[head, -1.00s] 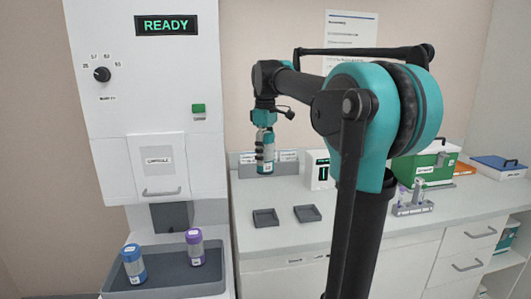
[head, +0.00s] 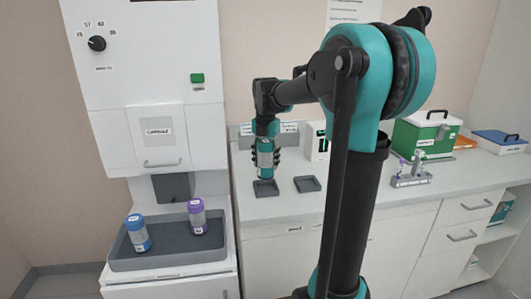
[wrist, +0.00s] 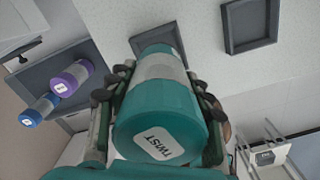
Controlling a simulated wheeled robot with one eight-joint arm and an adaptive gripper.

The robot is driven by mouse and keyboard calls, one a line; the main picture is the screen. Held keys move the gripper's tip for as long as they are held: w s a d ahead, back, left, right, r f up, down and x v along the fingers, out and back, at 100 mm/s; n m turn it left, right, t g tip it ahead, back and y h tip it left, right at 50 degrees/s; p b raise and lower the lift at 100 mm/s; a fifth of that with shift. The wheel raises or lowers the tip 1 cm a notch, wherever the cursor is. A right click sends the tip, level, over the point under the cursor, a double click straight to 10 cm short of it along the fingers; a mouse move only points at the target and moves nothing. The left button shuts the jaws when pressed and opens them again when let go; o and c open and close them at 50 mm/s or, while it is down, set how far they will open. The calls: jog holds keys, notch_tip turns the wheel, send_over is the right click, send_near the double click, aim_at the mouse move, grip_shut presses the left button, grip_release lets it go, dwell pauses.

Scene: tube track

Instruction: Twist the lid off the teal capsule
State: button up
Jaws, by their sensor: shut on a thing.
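The teal capsule (head: 265,160) has teal ends and a pale grey middle. My gripper (head: 265,158) is shut on it and holds it upright over the left small dark tray (head: 265,189) on the counter. In the wrist view, the capsule (wrist: 160,68) fills the space between my fingers (wrist: 158,100). Its teal lid (wrist: 145,112) faces the camera and carries a white label reading TWIST. The capsule's far end lies over the tray (wrist: 181,44). I cannot tell whether it touches the tray floor.
A second small dark tray (head: 307,184) is empty to the right. A blue-capped capsule (head: 138,233) and a purple-capped capsule (head: 197,216) stand in the machine's grey tray (head: 170,256). A small rack (head: 411,180) and a green box (head: 424,137) are farther right.

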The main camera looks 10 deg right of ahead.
aim_at(266, 172)
jog(key=shift+f+n, duration=0.35)
jog(key=shift+n, duration=0.15)
jog(key=m, duration=0.5)
jog(key=shift+m, duration=0.3)
jog(key=m, duration=1.6)
jog(key=shift+s+f, duration=0.1)
jog(key=shift+f, duration=1)
jog(key=shift+f, duration=0.3)
jog(key=shift+f, duration=0.35)
jog(key=shift+f, duration=0.3)
